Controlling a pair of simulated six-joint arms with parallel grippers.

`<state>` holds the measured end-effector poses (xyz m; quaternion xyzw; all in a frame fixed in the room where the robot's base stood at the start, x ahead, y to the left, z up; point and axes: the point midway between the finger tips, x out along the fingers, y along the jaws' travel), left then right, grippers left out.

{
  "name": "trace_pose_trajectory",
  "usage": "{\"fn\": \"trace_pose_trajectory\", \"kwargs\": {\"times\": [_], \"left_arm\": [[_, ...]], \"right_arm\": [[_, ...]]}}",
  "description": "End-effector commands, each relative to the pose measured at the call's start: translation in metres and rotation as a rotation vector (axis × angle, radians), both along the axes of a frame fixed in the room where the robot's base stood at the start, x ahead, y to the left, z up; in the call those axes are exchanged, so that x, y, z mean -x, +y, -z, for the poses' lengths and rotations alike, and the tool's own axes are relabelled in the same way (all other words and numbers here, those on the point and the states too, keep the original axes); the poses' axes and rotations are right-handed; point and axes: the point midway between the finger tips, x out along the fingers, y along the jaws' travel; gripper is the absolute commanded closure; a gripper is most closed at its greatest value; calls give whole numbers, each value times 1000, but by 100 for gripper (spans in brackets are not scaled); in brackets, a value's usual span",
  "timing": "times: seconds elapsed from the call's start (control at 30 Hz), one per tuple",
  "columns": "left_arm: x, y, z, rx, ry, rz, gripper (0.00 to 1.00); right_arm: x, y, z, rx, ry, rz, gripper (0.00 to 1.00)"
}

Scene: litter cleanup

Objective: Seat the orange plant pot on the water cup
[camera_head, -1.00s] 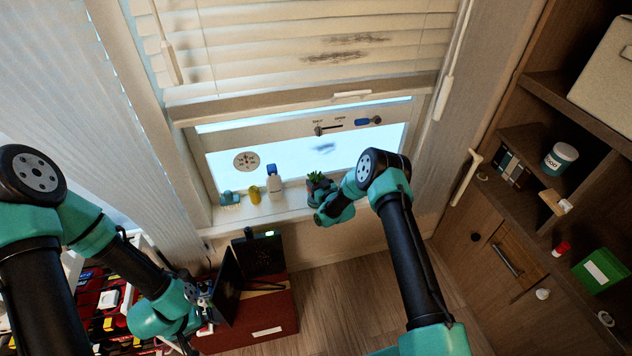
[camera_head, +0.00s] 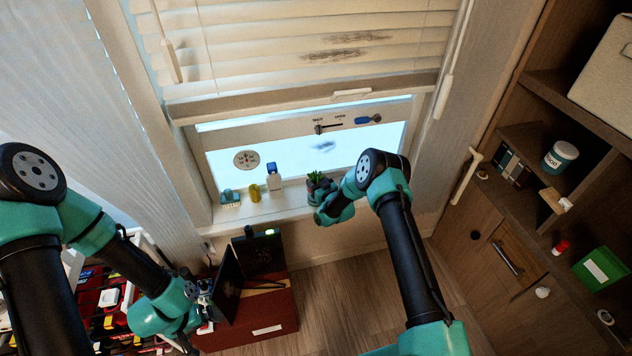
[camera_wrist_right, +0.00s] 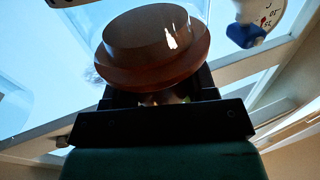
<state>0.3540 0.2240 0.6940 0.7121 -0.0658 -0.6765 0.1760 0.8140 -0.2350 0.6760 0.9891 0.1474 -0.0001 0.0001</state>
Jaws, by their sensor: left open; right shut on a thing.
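The orange plant pot (camera_wrist_right: 152,62) looks brown-orange in the right wrist view, with its round base towards the camera. My right gripper (camera_wrist_right: 155,100) is shut on it. In the head view, the green plant (camera_head: 318,178) shows at the window sill, just beyond my right gripper (camera_head: 316,197), whose wrist hides most of the pot. I cannot make out the water cup clearly; a faint clear edge shows behind the pot in the wrist view. I cannot tell whether the pot touches anything below it. My left gripper (camera_head: 203,294) is open, low on the left beside a dark upright panel.
On the sill (camera_head: 230,215) left of the plant stand a white bottle with a blue cap (camera_head: 273,180), a yellow item (camera_head: 254,193) and a teal item (camera_head: 230,196). A red box (camera_head: 265,318) sits below. Brown shelves (camera_head: 520,90) stand at the right.

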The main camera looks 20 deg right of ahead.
Motion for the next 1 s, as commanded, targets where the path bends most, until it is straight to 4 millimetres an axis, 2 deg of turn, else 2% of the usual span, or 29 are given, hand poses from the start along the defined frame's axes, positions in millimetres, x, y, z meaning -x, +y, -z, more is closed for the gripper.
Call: {"fn": "trace_pose_trajectory", "kwargs": {"times": [0.67,0.7,1.0], "left_arm": [[0,0,0,0,0,0,0],[0,0,0,0,0,0,0],[0,0,0,0,0,0,0]], "right_arm": [[0,0,11,0,0,0,76],[0,0,10,0,0,0,44],[0,0,10,0,0,0,18]]}}
